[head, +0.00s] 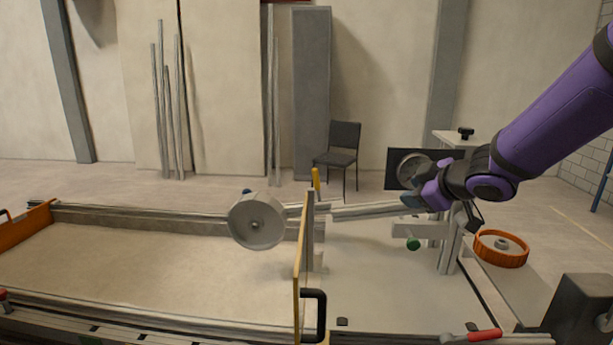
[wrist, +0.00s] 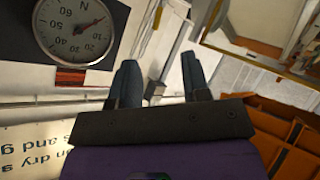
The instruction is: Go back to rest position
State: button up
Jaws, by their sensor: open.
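My gripper (head: 408,198) is on the right side of the head view, at the end of my purple arm, beside the dark panel with a round dial (head: 411,170). In the wrist view my gripper (wrist: 161,78) has its two dark fingers apart with nothing held between them. The dial (wrist: 75,28), marked N with a needle, is left of the fingers there. The sandbed (head: 140,222) stretches across the left of the head view. A pale wheel (head: 256,222) hangs over it at the end of a grey bar (head: 370,211).
A yellow-edged upright panel (head: 299,262) with a black handle stands across the bed. An orange wheel (head: 502,248) lies at the right. An orange tray (wrist: 282,128) shows at lower right in the wrist view. A chair (head: 340,150) stands behind.

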jog(key=s+d+r+m+h, duration=0.65)
jog(key=s+d, duration=0.25)
jog(key=s, duration=0.2)
jog(key=s+a+m+g+y, duration=0.1)
jog(key=s+m+g, duration=0.4)
jog(key=s, duration=1.4)
jog(key=shift+a+f+m, duration=0.2)
jog(key=shift+a+m, duration=0.25)
jog(key=shift+a, duration=0.05)
